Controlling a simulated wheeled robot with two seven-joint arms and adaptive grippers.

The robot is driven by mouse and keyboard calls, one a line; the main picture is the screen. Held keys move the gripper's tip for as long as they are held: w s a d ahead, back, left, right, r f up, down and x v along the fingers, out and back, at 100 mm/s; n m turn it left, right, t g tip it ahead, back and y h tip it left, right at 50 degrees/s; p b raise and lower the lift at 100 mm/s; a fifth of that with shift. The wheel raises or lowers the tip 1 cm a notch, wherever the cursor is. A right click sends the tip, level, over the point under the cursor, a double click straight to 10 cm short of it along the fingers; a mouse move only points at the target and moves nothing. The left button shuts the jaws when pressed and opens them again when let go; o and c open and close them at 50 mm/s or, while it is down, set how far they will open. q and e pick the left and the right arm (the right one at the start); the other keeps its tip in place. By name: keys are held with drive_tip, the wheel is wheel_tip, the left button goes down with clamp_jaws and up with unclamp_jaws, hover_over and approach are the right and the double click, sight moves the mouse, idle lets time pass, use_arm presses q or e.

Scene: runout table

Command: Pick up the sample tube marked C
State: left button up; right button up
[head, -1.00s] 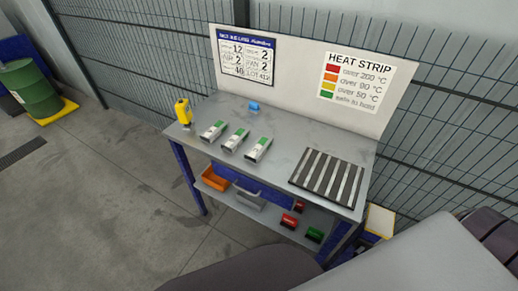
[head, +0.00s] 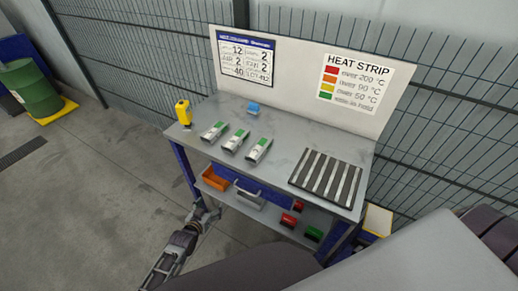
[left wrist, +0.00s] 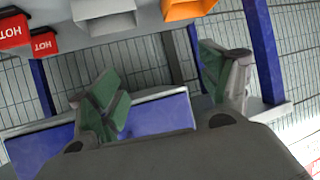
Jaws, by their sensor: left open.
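Three pale grey pieces with green tops lie in a row on the table top in the head view: a left one (head: 214,131), a middle one (head: 236,140) and a right one (head: 258,151). Any letters on them are too small to read, so I cannot tell which is marked C. My left gripper (head: 207,211) is low in front of the table, below the top and near the lower shelf. In the left wrist view its green-padded fingers (left wrist: 165,92) are spread apart with nothing between them. My right gripper is not in view.
The table (head: 300,137) carries a yellow device (head: 183,112), a blue block (head: 253,108) and a striped black rack (head: 327,178). Its lower shelf holds an orange bin (head: 215,178), a grey bin (head: 250,196), red boxes (head: 289,220) and a green box (head: 314,234).

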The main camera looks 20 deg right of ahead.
use_arm(q)
drive_tip(key=s+d+r+m+h, duration=0.1)
drive_tip(key=d+r+h, duration=0.1)
drive_tip(key=d+r, duration=0.5)
drive_tip(key=s+d+r+m+h, duration=0.1)
drive_tip(key=d+r, duration=0.6)
drive_tip(key=r, duration=0.8)
drive_tip(key=m+h, duration=0.1)
drive_tip(key=h, duration=0.1)
drive_tip(key=shift+r+h+p, duration=0.25)
drive_tip(key=shift+h+p, duration=0.05)
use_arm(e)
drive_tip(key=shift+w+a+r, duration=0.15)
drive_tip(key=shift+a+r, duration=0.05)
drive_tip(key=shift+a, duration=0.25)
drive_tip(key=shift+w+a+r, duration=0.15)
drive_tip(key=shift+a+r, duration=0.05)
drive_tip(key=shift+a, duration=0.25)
use_arm(q)
drive_tip(key=shift+s, duration=0.1)
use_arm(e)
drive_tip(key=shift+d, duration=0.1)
